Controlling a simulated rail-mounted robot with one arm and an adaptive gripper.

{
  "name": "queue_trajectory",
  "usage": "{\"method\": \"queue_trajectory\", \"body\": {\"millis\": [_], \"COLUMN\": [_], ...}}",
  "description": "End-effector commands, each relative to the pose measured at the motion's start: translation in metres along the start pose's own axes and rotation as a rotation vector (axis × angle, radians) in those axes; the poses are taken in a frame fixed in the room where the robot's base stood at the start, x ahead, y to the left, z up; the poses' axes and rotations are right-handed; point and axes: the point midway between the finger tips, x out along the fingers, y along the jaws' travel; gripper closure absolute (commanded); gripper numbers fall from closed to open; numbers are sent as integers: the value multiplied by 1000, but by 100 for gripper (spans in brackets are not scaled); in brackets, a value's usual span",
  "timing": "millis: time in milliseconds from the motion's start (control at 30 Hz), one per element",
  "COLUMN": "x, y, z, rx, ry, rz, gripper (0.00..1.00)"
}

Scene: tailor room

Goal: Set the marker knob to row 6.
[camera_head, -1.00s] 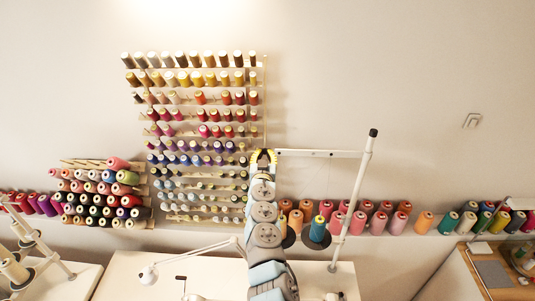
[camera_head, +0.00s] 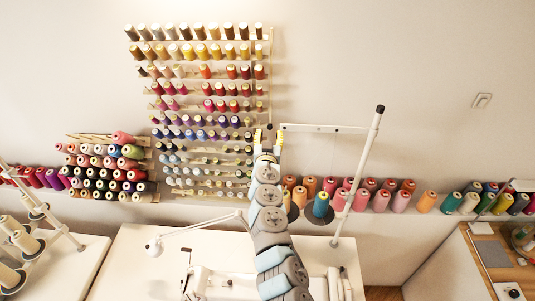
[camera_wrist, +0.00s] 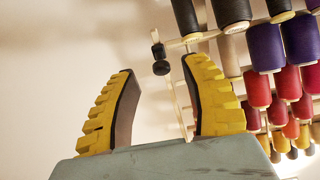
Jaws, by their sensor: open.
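The thread rack (camera_head: 266,40) on the wall carries several rows of spools, and a thin vertical rod (camera_head: 270,85) runs along its right side. In the wrist view a small dark knob (camera_wrist: 159,51), which looks like the marker knob, sits beside the rod (camera_wrist: 176,100). It appears between my fingertips in the picture, but I cannot tell the depth; no contact shows. My gripper (camera_head: 268,134) is open and empty, at the rack's right edge around the purple and blue rows. Its yellow-padded fingers also show in the wrist view (camera_wrist: 159,66). Row numbers are not readable.
Spools (camera_wrist: 267,47) crowd the right of the wrist view, close to my right finger. A white stand with a crossbar (camera_head: 365,170) rises just right of my arm. A white sewing table (camera_head: 125,260) lies below.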

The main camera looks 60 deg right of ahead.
Motion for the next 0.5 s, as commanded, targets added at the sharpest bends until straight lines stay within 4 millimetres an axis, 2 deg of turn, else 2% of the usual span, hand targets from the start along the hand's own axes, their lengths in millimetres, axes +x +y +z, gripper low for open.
{"method": "queue_trajectory", "body": {"millis": [500], "x": [-29], "y": [1], "z": [0], "rx": [-5], "ry": [2], "rz": [-1], "gripper": [53]}}
